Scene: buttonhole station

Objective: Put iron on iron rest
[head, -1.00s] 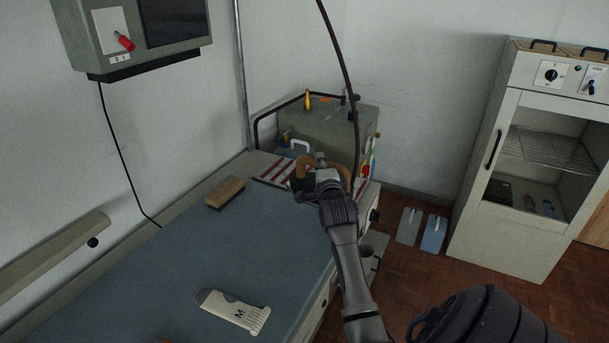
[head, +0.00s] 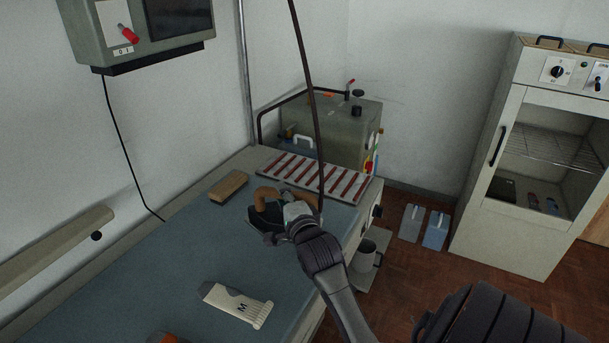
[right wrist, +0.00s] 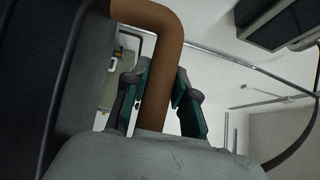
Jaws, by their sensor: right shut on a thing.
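The iron (head: 261,213) has a dark body and a brown handle, with a dark cord rising from it in the head view. My right gripper (head: 284,207) is shut on its handle, over the blue table top; I cannot tell whether the iron touches the cloth. In the right wrist view the brown handle (right wrist: 158,70) runs between the green-padded fingers. The red-and-white striped rest (head: 315,176) lies at the far end of the table, just beyond the iron, with nothing on it. My left gripper is not in view.
A grey-green boiler box (head: 335,125) stands behind the rest. The blue table top (head: 165,260) is clear between them.

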